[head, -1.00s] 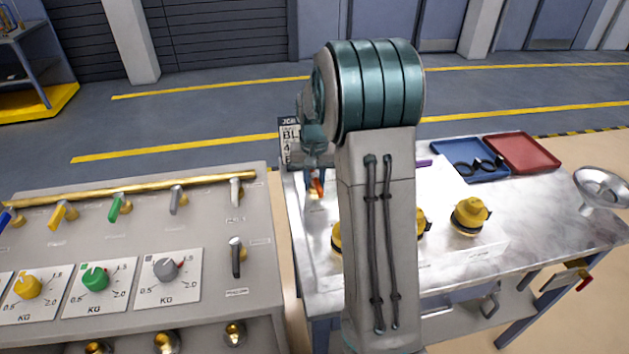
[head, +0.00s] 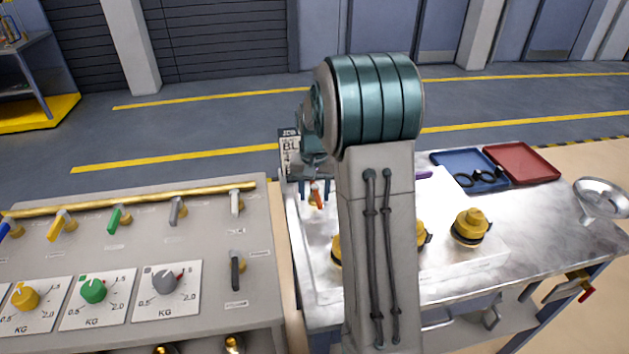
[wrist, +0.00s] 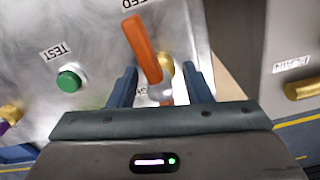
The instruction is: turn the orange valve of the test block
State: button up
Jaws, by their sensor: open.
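The orange valve (wrist: 142,50) is a long orange lever on a brass stem, on a pale metal face of the test block (wrist: 100,38). A green TEST button (wrist: 69,80) sits to its left. My gripper (wrist: 161,73) is open, with one dark blue finger on each side of the lever's lower part and stem. I see gaps on both sides; contact is not visible.
A grey panel (head: 214,224) with coloured levers and dials stands left, across a narrow gap. On the metal bench (head: 540,225) are yellow-capped fittings (head: 470,226), a blue tray (head: 450,160) with black rings, a red tray (head: 522,163) and a metal funnel (head: 600,198).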

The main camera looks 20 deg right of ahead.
aim_at(315, 186)
notch_tip(315, 186, up, 14)
jog(key=shift+f, duration=0.15)
dwell(0.6)
jog(key=s+a+f+n+t, duration=0.1)
jog(key=s+a, duration=0.4)
jog(key=s, duration=0.7)
jog(key=s+a+f+n+t, duration=0.2)
jog(key=s+a, duration=0.3)
jog(key=s, duration=0.7)
jog(key=shift+s+a+f+n, duration=0.35)
jog(key=shift+f+n, duration=0.45)
jog(key=shift+f, duration=0.1)
